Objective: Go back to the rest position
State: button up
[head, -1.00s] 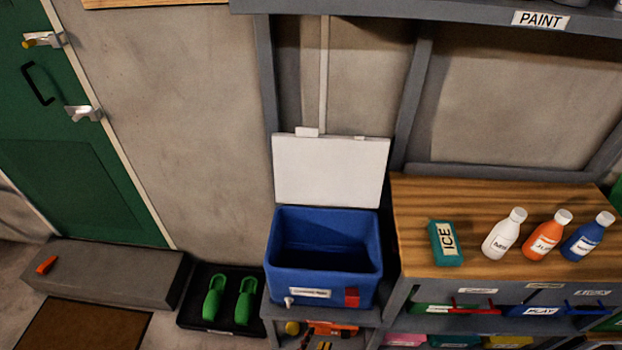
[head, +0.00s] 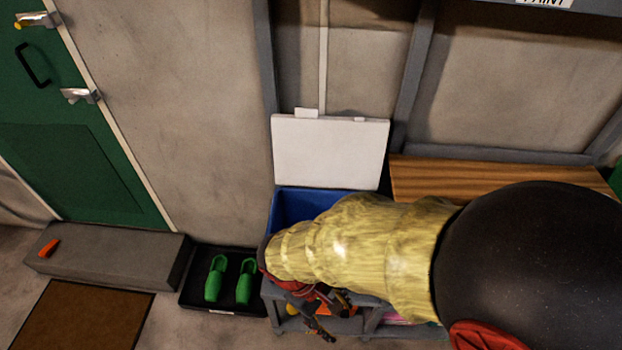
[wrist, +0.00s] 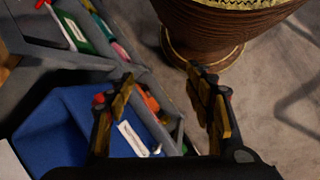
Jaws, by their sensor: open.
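My gripper (head: 335,318) hangs in front of the blue cooler (head: 292,206) in the head view, with its jaws pointing down. It is open and empty in the wrist view (wrist: 160,80), with the floor and part of a shelf unit showing between and beyond its fingers. The cooler also shows at the lower left of the wrist view (wrist: 55,125). Its white lid (head: 330,152) stands raised against the wall. My arm crosses the right half of the head view and hides the cooler's front and most of the wooden worktop (head: 480,182).
Green shoes (head: 215,280) sit on a black tray (head: 222,308) left of the cooler. A grey step (head: 110,262) with an orange item (head: 49,248) lies before the green door (head: 65,160). Shelves with coloured bins (wrist: 75,35) show in the wrist view.

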jog(key=w+d+r+m+t+y, duration=0.1)
jog(key=d+r+m, duration=0.4)
jog(key=r, duration=0.6)
jog(key=w+d+r+m+t+y, duration=0.1)
jog(key=d+r+m+t+y, duration=0.2)
jog(key=d+r, duration=0.5)
notch_tip(320, 180, up, 4)
jog(key=m+t, duration=0.1)
jog(key=t, duration=0.1)
jog(key=shift+w+d+r+m+t+y, duration=0.15)
jog(key=shift+d+r+m+t+y, duration=0.05)
jog(key=shift+m+t+y, duration=0.2)
